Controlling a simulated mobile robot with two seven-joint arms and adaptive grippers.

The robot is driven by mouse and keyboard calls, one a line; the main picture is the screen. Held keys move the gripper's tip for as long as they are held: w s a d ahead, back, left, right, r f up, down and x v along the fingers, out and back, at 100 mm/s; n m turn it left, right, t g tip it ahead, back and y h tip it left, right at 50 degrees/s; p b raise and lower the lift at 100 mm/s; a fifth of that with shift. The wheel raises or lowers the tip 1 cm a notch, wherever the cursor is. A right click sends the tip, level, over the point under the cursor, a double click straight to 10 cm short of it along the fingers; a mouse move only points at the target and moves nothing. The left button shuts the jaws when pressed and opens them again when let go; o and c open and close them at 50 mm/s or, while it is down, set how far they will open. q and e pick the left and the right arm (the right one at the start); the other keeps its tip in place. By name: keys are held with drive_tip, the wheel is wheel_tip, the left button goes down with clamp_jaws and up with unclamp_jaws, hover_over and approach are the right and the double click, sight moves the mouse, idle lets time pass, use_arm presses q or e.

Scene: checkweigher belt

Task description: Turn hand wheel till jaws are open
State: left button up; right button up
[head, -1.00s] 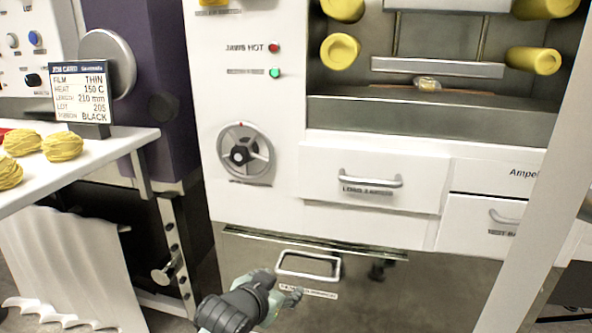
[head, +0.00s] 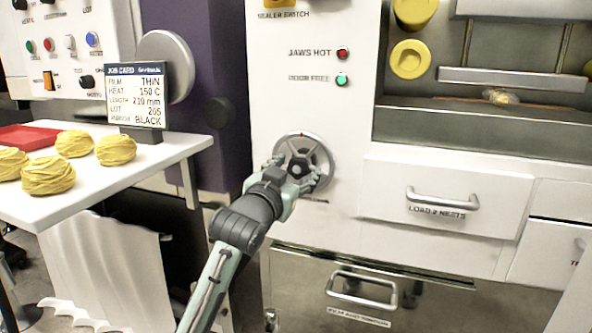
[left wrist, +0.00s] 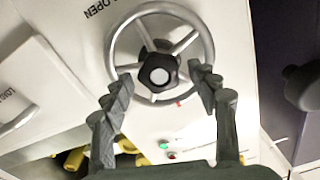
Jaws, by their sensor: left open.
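The hand wheel (head: 322,158) is a grey spoked ring with a dark hub on the white machine front, with a red mark at its top rim. In the left wrist view the hand wheel (left wrist: 120,50) fills the upper middle, near an "OPEN" label. My left gripper (head: 285,178) is at the wheel's lower left in the head view. In the left wrist view its fingers (left wrist: 160,88) are apart, one at each side of the lower rim. I cannot tell whether they touch it. The sealing jaws (head: 512,80) show as a grey bar in the recess, above a small wrapped item (head: 500,96). My right gripper is out of view.
Red and green lamps (head: 342,66) sit above the wheel. A drawer handle (head: 443,201) juts out at right, another handle (head: 362,290) below. A white table (head: 100,182) with yellow nests (head: 115,150) and a job card (head: 136,95) stands at left.

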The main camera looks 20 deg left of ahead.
use_arm(q)
clamp_jaws()
drive_tip(key=shift+w, duration=0.1)
idle(0.4)
